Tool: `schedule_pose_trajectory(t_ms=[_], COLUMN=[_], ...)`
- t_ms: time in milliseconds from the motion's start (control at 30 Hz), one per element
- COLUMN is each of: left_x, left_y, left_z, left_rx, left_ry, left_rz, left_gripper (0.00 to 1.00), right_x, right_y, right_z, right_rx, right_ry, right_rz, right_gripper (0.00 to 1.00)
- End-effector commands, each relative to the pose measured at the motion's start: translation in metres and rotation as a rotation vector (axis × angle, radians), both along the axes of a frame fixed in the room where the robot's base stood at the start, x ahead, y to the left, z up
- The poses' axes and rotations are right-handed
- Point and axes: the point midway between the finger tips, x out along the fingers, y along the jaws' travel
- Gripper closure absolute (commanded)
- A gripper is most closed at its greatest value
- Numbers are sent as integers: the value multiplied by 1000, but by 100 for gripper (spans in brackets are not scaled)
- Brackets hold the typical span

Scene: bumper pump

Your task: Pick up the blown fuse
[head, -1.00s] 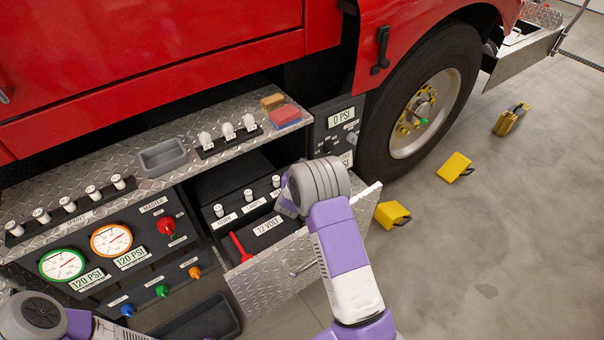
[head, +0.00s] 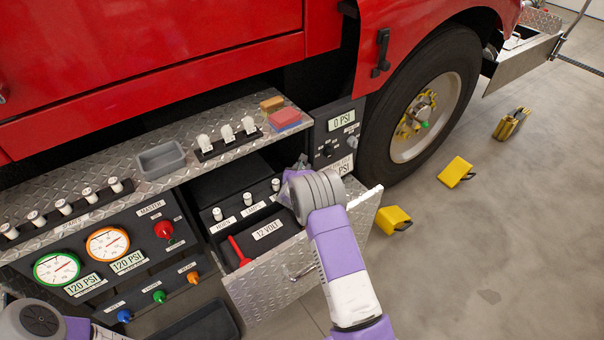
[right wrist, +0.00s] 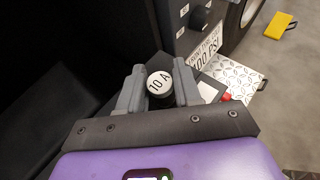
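The open drawer (head: 250,291) labelled 12 VOLT holds a dark block with a row of white-capped fuses; the left (head: 217,213), middle (head: 247,197) and right (head: 276,184) ones show. My right gripper (head: 299,165) is at the right end of this row, partly hidden by its own wrist. In the right wrist view, a white fuse cap marked 10 A (right wrist: 159,83) sits between my two fingers. They flank it closely, and I cannot tell whether they press on it. I cannot tell from its look whether it is blown. My left gripper is out of view.
A red tool (head: 239,251) lies in the drawer. The wheel (head: 425,110) and yellow chocks (head: 393,219) are to the right.

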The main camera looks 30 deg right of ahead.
Motion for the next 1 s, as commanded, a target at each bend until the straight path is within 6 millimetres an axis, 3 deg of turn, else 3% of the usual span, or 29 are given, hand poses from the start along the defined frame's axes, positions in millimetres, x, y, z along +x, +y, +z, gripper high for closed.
schedule_pose_trajectory(t_ms=[33, 200, 467, 800, 1000], left_x=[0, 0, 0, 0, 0], left_y=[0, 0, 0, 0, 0], left_z=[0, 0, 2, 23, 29], left_rx=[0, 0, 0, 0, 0], left_ry=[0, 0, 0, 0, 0], left_rz=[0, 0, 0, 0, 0], left_gripper=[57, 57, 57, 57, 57], right_x=[0, 0, 0, 0, 0], right_y=[0, 0, 0, 0, 0], right_z=[0, 0, 6, 70, 96], right_rx=[0, 0, 0, 1, 0], right_ry=[0, 0, -1, -4, -1], right_rz=[0, 0, 0, 0, 0], right_gripper=[75, 98, 98, 98, 98])
